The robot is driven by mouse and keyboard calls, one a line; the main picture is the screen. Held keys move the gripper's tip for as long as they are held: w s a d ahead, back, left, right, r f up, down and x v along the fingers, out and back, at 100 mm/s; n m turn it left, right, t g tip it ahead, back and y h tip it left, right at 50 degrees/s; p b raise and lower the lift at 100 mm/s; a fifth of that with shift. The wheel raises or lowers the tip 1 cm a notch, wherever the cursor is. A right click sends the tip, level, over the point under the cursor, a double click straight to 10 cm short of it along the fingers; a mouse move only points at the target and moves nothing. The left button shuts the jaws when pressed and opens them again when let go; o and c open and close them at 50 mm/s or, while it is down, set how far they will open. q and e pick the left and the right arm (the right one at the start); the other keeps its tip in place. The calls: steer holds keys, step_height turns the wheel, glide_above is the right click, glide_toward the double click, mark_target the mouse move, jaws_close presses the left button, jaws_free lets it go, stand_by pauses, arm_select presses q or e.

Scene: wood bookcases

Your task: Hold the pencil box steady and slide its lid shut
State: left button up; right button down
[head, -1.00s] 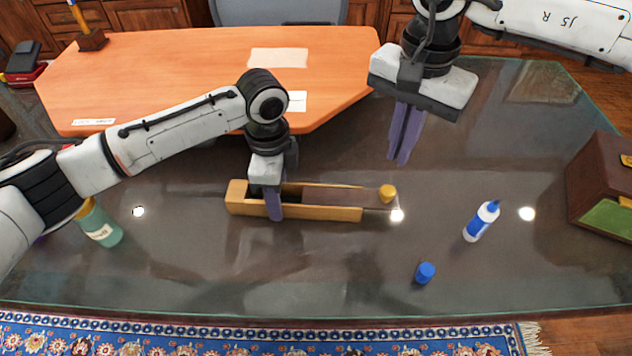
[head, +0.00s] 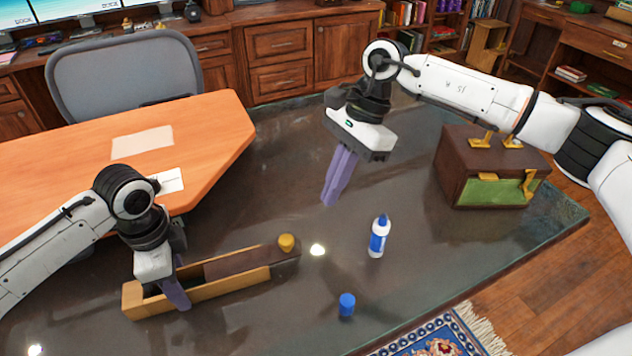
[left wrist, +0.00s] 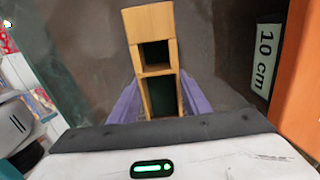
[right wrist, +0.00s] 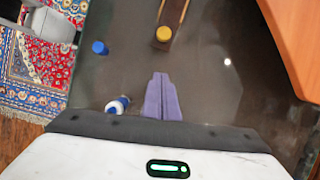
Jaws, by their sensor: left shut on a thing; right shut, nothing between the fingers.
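The pencil box (head: 215,289) is a long light-wood box lying on the dark glass-topped desk. Its dark lid (head: 243,261) with a yellow knob (head: 286,242) covers the right part and sticks out past the box's right end. The left part is open. My left gripper (head: 173,290) is shut across the box's side walls near its left end; the left wrist view shows the box (left wrist: 151,50) between the purple fingers. My right gripper (head: 338,177) is shut and empty, in the air above and behind the knob. The right wrist view shows the knob (right wrist: 164,34) ahead of its fingers.
A white-and-blue bottle (head: 378,237) stands right of the box, and a blue cap (head: 346,305) lies in front. A brown box with a green panel (head: 489,193) stands at the right. An orange desktop (head: 214,140) adjoins at the back left.

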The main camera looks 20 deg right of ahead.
mark_target(278, 244)
steer(key=x, duration=0.6)
steer(key=a, duration=0.3)
steer(key=shift+s+a, duration=0.15)
steer(key=shift+s, duration=0.2)
steer(key=shift+a, duration=0.3)
steer(key=shift+a, duration=0.1)
steer(key=a, duration=0.7)
steer(key=shift+s+a, duration=0.1)
arm_select(q)
steer(key=shift+d, duration=0.15)
arm_select(e)
steer(key=shift+a, duration=0.3)
steer(key=d, duration=0.2)
steer(key=w+d, duration=0.1)
steer(key=d, duration=0.1)
steer(key=shift+d, duration=0.35)
steer(key=v, duration=1)
